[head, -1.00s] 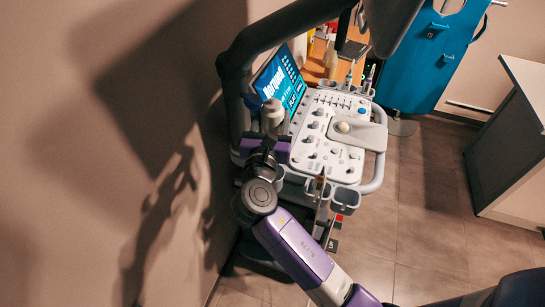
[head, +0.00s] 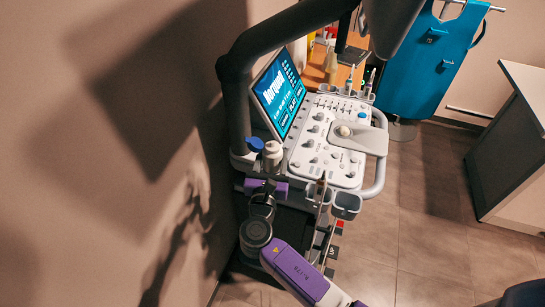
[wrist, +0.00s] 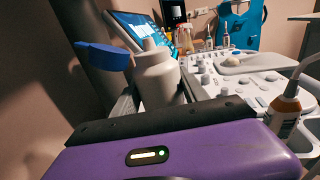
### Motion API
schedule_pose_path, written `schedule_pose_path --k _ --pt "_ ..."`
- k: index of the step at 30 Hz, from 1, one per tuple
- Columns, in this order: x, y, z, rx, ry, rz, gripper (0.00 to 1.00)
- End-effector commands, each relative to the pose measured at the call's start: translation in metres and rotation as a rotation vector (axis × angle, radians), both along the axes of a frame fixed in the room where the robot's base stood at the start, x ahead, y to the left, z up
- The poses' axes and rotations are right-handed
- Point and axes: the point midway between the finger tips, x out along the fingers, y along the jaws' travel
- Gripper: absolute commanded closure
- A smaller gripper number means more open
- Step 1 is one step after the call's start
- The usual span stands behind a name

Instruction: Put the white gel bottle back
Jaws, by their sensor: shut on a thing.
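The white gel bottle (head: 272,157) is upright at the left near corner of the ultrasound cart in the head view. It also stands in the middle of the wrist view (wrist: 158,82), nozzle up. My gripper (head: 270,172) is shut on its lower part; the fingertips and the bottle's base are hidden. A blue piece (head: 255,144) is close to the bottle's left side, and shows left of it in the wrist view (wrist: 102,55). I cannot tell whether it touches the bottle.
The control panel (head: 335,140) and tilted screen (head: 279,92) are close beside the bottle. Grey cups (head: 346,204) line the panel's near edge; a brown bottle with a pale label (wrist: 285,117) is at the right. The wall is close on the left. Open floor (head: 420,235) lies right.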

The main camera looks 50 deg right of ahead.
Motion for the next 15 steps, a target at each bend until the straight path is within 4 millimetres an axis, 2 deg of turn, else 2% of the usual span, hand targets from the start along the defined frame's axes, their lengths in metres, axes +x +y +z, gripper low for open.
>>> schedule_pose_path --k 15 --pt "0.000 0.000 -0.010 -0.001 -0.001 0.000 0.63"
